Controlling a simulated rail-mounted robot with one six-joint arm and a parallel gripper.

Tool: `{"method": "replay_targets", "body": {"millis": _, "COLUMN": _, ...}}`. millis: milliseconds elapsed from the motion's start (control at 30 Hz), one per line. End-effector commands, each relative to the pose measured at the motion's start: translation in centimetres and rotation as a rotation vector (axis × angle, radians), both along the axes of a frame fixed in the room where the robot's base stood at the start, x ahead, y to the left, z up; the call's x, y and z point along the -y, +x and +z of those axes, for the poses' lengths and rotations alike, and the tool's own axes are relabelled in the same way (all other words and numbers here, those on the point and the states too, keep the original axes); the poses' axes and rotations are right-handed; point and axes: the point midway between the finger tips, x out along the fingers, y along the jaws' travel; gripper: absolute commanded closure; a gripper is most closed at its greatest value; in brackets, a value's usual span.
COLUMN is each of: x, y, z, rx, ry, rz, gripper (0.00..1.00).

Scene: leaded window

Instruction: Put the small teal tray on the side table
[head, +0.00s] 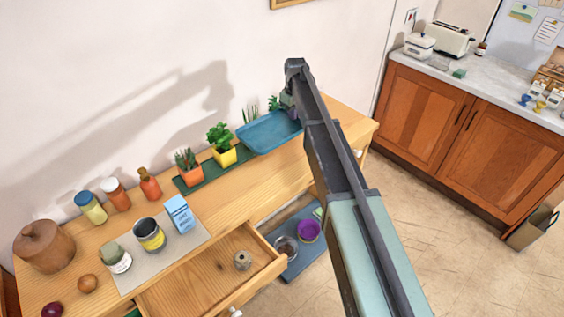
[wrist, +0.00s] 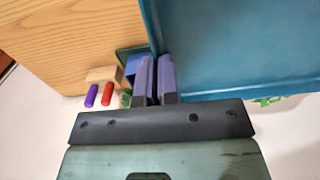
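The teal tray (head: 268,131) is at the right part of the long wooden table (head: 334,112) in the head view. In the wrist view the tray (wrist: 235,45) fills the upper right. My gripper (head: 290,106) is at the tray's far right edge. In the wrist view my gripper (wrist: 157,62) has its two fingers close together, with the tray's rim running between them. The tray seems to be held level or nearly so; I cannot tell whether it touches the table. My arm hides part of the table's right end. I cannot tell if this table is the side table.
Potted plants stand on a green mat (head: 212,172) left of the tray. Jars, a blue carton (head: 179,213) and an open drawer (head: 215,272) are further left. A blue mat (head: 300,255) with bowls lies below. A kitchen counter (head: 475,80) stands at the right.

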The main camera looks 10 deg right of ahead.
Motion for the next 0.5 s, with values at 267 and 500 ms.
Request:
{"method": "replay_targets", "body": {"millis": 267, "x": 0.0, "y": 0.0, "z": -10.6, "rx": 0.001, "ry": 0.001, "rz": 0.001, "gripper": 1.00}}
{"method": "replay_targets", "body": {"millis": 500, "x": 0.1, "y": 0.0, "z": -14.9, "rx": 0.002, "ry": 0.000, "rz": 0.001, "gripper": 1.00}}
